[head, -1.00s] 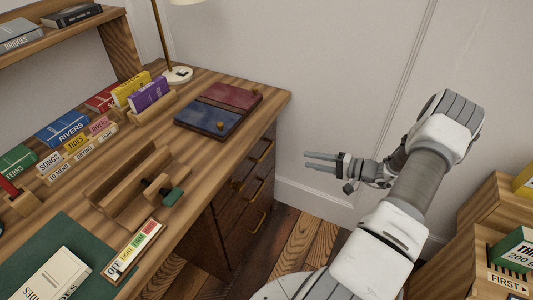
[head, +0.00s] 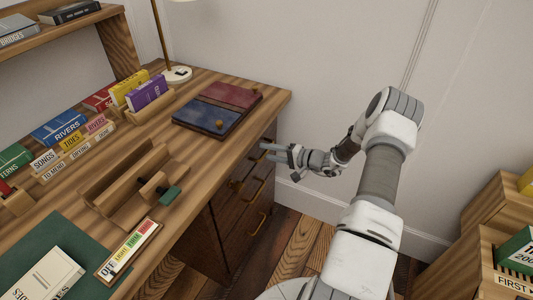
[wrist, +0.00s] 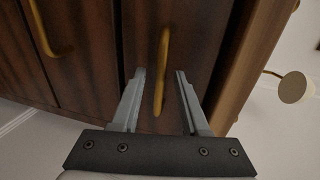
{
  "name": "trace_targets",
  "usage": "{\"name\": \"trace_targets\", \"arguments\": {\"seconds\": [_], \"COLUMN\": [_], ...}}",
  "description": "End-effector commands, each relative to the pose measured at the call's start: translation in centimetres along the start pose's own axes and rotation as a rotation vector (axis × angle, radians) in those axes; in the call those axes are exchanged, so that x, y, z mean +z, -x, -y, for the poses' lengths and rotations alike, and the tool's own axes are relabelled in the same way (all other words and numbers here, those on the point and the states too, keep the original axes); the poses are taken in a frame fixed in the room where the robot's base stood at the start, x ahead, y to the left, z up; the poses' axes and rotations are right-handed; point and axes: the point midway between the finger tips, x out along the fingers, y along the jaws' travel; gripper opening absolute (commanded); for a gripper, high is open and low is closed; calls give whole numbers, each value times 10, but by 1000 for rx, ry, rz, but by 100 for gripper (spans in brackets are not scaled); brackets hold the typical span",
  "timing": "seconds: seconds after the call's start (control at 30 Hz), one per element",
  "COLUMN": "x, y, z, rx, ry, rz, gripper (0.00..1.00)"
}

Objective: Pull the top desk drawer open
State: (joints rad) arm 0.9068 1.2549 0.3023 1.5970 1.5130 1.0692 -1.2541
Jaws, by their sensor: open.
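The desk (head: 200,85) has a column of dark drawers on its right side, with brass bar handles. The top drawer (wrist: 190,25) lies just under the desktop, and its front looks flush with the one beside it. In the wrist view its brass handle (wrist: 161,75) stands between the fingers of my gripper (wrist: 158,78), with a gap on each side. My gripper is open and holds nothing. In the head view my gripper (head: 265,152) is at the top drawer's front and partly hides its handle. A lower drawer's handle (wrist: 42,28) shows to the left in the wrist view.
A wooden shelf unit (head: 480,245) is at the right. Bare floor (head: 300,238) lies before the drawers.

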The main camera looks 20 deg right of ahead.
Motion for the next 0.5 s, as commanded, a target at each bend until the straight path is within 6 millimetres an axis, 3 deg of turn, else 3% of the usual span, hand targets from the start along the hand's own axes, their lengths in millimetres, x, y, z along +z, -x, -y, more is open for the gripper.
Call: {"name": "trace_targets", "arguments": {"seconds": [0.37, 0.4, 0.5], "x": [0, 0, 0], "y": [-8, -8, -8], "z": [0, 0, 0], "rx": [0, 0, 0], "ry": [0, 0, 0], "rz": [-1, -1, 0], "gripper": [45, 43, 25]}}
